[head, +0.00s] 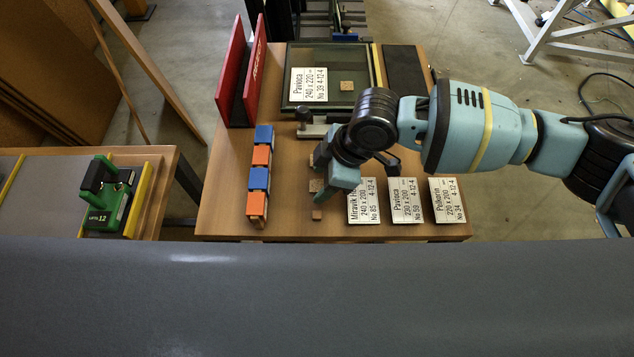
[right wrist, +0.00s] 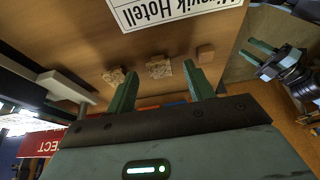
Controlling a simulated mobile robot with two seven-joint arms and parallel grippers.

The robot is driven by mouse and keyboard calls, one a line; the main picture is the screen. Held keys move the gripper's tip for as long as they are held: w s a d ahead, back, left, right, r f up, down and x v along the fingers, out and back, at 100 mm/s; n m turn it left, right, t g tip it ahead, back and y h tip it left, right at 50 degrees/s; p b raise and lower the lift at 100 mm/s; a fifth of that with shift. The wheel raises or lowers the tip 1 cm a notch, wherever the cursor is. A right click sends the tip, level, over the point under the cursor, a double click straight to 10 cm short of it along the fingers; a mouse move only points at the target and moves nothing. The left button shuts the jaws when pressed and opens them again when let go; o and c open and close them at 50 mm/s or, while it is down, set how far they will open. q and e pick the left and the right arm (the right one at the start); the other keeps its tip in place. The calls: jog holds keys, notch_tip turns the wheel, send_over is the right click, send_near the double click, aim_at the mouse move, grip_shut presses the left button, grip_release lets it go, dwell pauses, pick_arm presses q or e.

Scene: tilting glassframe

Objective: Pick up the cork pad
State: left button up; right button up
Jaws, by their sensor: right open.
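Small tan cork pads lie on the wooden table. One cork pad (head: 317,185) is beside my right gripper (head: 326,180) in the head view; another is mostly hidden behind the gripper. In the right wrist view, two speckled cork pads (right wrist: 159,68) (right wrist: 114,76) lie side by side on the wood beyond the fingertips. My right gripper (right wrist: 158,82) is open and empty, its fingers apart and pointing towards these pads. One more cork pad (head: 347,86) lies on the framed glass. My left gripper (right wrist: 256,52) shows small in the right wrist view, its fingers apart.
A small brown block (head: 317,214) lies near the pads. White labels (head: 367,201) lie to its right. A row of blue and orange blocks (head: 260,178) and a red stand (head: 252,75) are on the left. The glass frame (head: 331,58) lies behind. A green tool (head: 108,195) sits on the side table.

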jog(key=shift+f, duration=0.2)
dwell(0.6)
jog(key=c, duration=1.1)
